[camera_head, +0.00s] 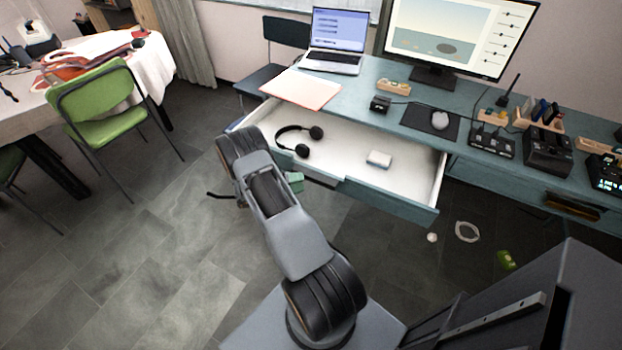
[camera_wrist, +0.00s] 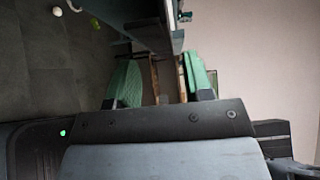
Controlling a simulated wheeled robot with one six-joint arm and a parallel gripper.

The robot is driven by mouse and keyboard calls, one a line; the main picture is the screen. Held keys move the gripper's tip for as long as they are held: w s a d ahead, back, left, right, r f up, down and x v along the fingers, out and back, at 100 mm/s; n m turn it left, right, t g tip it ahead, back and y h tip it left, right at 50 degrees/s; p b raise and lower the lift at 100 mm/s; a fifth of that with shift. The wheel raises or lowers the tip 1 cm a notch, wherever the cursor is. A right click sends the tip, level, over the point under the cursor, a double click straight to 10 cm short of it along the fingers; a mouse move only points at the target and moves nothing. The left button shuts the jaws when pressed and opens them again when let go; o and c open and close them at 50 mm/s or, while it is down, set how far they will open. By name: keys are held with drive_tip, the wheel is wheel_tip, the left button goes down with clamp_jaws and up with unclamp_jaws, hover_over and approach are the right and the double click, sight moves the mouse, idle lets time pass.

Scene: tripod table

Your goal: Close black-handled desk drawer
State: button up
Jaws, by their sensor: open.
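The desk drawer (camera_head: 390,197) is pulled far out, with a teal front and a white inside. A dark strip on its front (camera_head: 320,180), perhaps the black handle, shows beside my arm. Black headphones (camera_head: 300,140) and a small white box (camera_head: 379,159) lie inside. My gripper (camera_head: 293,182) is at the outer face of the drawer front, left of its middle, mostly hidden behind my arm. In the wrist view my gripper (camera_wrist: 162,60) has two green fingers apart, with a teal edge, likely the drawer front (camera_wrist: 168,25), just beyond them. Contact cannot be told.
The desktop (camera_head: 375,90) carries a laptop (camera_head: 337,45), a monitor and a mouse. A second drawer with a dark handle (camera_head: 572,207) is at the right. A green chair (camera_head: 100,105) stands at the left. Small items, including a white ring (camera_head: 467,232), lie on the floor.

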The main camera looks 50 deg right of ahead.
sight(311, 180)
drive_tip(key=shift+x, duration=2.4)
clamp_jaws()
